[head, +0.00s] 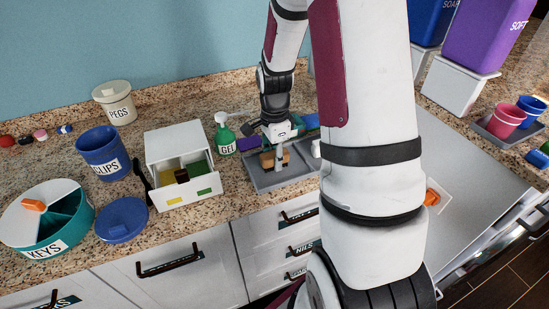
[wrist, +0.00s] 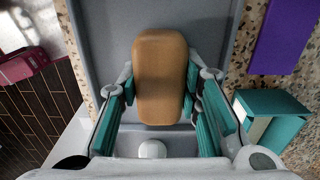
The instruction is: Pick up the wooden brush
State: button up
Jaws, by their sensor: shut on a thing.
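The wooden brush (wrist: 160,75) shows in the wrist view as a tan, rounded block, lengthwise between the teal finger pads of my gripper (wrist: 160,88). My gripper is shut on it. The brush's underside is hidden. In the head view, my gripper (head: 280,152) points down over the grey tray (head: 259,181), and the brush (head: 267,160) shows at its fingers, over the tray. I cannot tell whether the brush touches the tray floor.
A green gel bottle (head: 224,136) and a white open-drawer box (head: 178,147) stand left of the tray. My arm hides the tray's right part.

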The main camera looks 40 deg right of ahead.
aim_at(274, 153)
jog(key=shift+r, duration=0.6)
notch_tip(274, 153, up, 2)
jog(key=shift+w+r, duration=0.1)
jog(key=shift+r, duration=0.1)
jog(key=s+a+r+p, duration=0.1)
jog(key=s+a+p, duration=0.4)
jog(key=s, duration=0.9)
jog(key=shift+s+a+r, duration=0.2)
jog(key=shift+s+a, duration=0.1)
jog(key=shift+a, duration=0.75)
